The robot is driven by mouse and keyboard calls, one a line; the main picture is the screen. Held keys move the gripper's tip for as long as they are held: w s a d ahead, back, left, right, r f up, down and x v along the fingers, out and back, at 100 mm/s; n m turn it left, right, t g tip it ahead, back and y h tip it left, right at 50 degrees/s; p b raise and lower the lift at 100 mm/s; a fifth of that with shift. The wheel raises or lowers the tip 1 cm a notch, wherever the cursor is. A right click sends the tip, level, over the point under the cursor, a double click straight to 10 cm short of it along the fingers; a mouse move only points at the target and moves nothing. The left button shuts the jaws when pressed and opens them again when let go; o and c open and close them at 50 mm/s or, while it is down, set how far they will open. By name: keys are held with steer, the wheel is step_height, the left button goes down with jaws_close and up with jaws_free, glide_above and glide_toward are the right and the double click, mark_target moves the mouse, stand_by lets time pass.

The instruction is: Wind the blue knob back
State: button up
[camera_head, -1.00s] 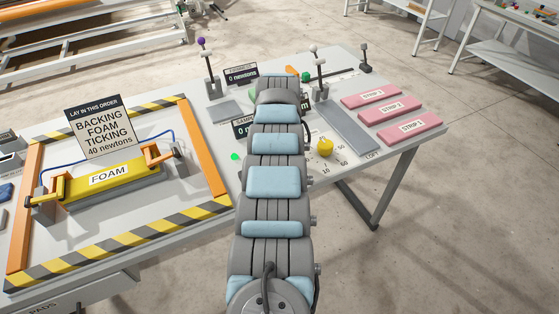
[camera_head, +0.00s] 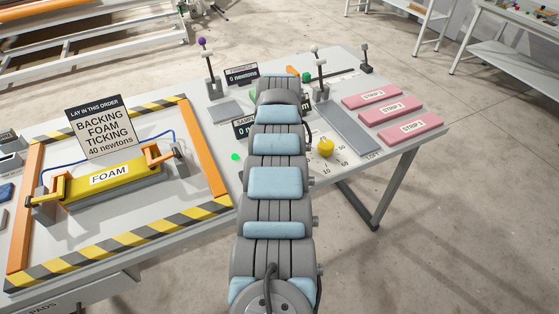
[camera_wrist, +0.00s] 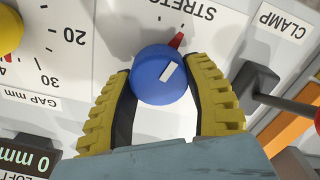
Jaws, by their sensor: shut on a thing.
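The blue knob (camera_wrist: 158,76) shows in the wrist view, upper middle, with a white line on its cap and a red pointer at its upper right edge. It sits on a white panel under the label "STRETCH", which is partly cut off. My gripper (camera_wrist: 161,88) has its two yellow ribbed fingers on either side of the knob, shut on it. In the head view my arm covers the knob and the gripper.
A lever marked "CLAMP" (camera_wrist: 282,22) is close to my right finger in the wrist view.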

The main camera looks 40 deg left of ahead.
steer(key=o, duration=1.2)
step_height(320, 180, up, 12)
steer(key=shift+r, duration=0.1)
